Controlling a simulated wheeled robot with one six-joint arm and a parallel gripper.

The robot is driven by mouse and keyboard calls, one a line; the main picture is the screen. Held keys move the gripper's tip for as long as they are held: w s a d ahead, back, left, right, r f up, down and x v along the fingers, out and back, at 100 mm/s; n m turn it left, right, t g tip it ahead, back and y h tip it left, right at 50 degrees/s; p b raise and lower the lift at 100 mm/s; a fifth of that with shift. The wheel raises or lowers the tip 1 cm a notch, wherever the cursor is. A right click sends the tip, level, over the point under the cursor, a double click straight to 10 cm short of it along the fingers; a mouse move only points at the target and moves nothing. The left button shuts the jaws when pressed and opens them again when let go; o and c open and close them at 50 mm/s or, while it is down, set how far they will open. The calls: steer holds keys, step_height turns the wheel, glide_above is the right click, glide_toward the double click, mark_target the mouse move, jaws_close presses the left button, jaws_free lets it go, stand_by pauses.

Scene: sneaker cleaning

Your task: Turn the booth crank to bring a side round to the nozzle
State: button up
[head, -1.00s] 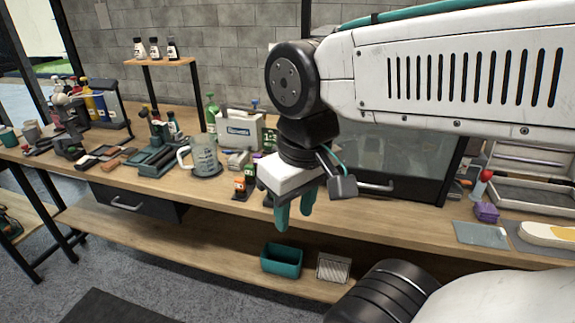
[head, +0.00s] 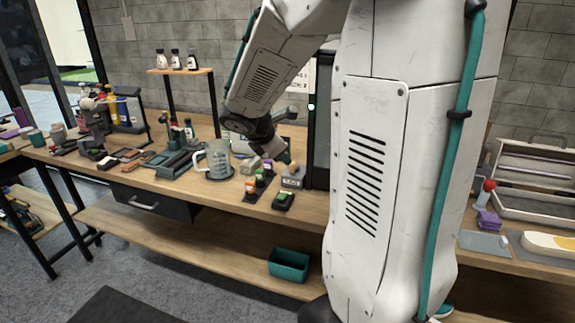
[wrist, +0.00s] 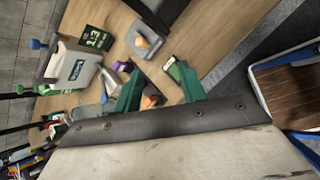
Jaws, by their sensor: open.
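The booth (head: 322,130) is a dark upright box on the bench, mostly hidden behind my arm in the head view. I cannot pick out the crank for certain in either view. My gripper (head: 283,156) is left of the booth, above the bench, its fingers partly hidden. In the wrist view my gripper (wrist: 157,72) has its two teal fingers apart, with nothing held between them. A grey block with an orange top (wrist: 145,42) lies beyond the fingertips; it also shows in the head view (head: 292,178).
A black item with a green top (head: 284,200) lies near the bench's front edge. A clear jug (head: 218,160) stands to the left. A white box (wrist: 75,68) with a green card shows in the wrist view. A teal bin (head: 289,264) is on the lower shelf.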

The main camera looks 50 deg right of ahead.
mark_target(292, 164)
steer(key=w+d+f+n, duration=0.2)
steer(key=d+f, duration=0.1)
steer(key=d, duration=0.1)
steer(key=w+d+f+n, duration=0.2)
steer(key=d+f, duration=0.2)
steer(key=w+d+f+n, duration=0.2)
steer(key=d+f, duration=0.2)
steer(key=shift+d+f+t+h, duration=0.25)
steer(key=shift+d+t+h, duration=0.05)
steer(key=shift+h, duration=0.1)
jaws_close()
